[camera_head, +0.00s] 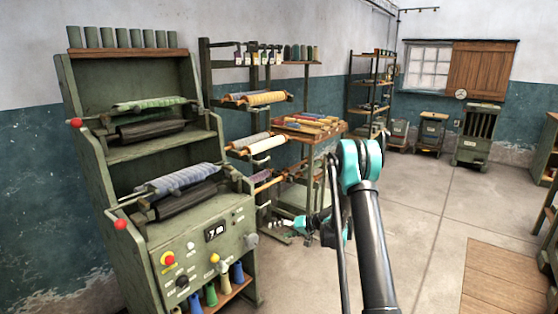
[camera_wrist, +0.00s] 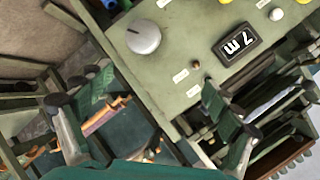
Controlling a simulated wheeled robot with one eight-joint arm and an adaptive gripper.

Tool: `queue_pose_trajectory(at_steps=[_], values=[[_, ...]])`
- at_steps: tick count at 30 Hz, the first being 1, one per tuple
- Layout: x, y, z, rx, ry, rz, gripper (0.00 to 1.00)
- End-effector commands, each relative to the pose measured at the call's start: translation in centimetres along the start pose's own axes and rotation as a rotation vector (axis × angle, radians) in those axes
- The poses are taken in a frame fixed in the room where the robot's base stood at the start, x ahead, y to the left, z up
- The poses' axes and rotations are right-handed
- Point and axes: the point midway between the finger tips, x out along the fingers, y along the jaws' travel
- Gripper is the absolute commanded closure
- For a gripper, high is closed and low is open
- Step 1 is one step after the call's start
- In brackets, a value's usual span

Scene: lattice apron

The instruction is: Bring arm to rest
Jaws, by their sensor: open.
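My gripper (camera_head: 287,224) is low in the head view, just right of the green machine's control panel (camera_head: 205,243). In the wrist view my gripper (camera_wrist: 150,112) has its two fingers spread wide, with nothing held between them. My arm, with teal joints and dark links, reaches up from the lower right and bends down to the gripper. The control panel (camera_wrist: 188,50) also fills the upper middle of the wrist view, tilted. It has a grey knob (camera_wrist: 144,37) and a display (camera_wrist: 237,44). I cannot tell the exact gap between fingers and panel.
The green machine (camera_head: 95,170) carries fabric rolls at the left. A rack (camera_head: 204,75) with rolls and a table (camera_head: 310,128) of coloured pieces stand behind my arm. Open concrete floor (camera_head: 430,200) lies to the right, with a wooden board (camera_head: 505,280).

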Motion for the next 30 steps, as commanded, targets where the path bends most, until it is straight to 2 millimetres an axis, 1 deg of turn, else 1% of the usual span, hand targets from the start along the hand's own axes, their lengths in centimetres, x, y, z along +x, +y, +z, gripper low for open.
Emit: queue_pose_trajectory(at_steps=[1,4,8,14,18,23,29,30], values=[[-1.3,-1.2,0.2,0.001,-0.012,0.03,0.09],[-3.5,-3.0,0.7,0.007,-0.036,0.091,0.09],[-6.6,-5.2,1.8,0.013,-0.064,0.172,0.09],[-11.5,-8.2,4.6,0.021,-0.1,0.297,0.09],[-15.0,-10.0,7.1,0.025,-0.121,0.387,0.09],[-18.9,-11.8,10.6,0.029,-0.141,0.489,0.09],[-23.8,-13.3,15.7,0.031,-0.16,0.618,0.09],[-24.7,-13.5,16.8,0.031,-0.162,0.643,0.09]])
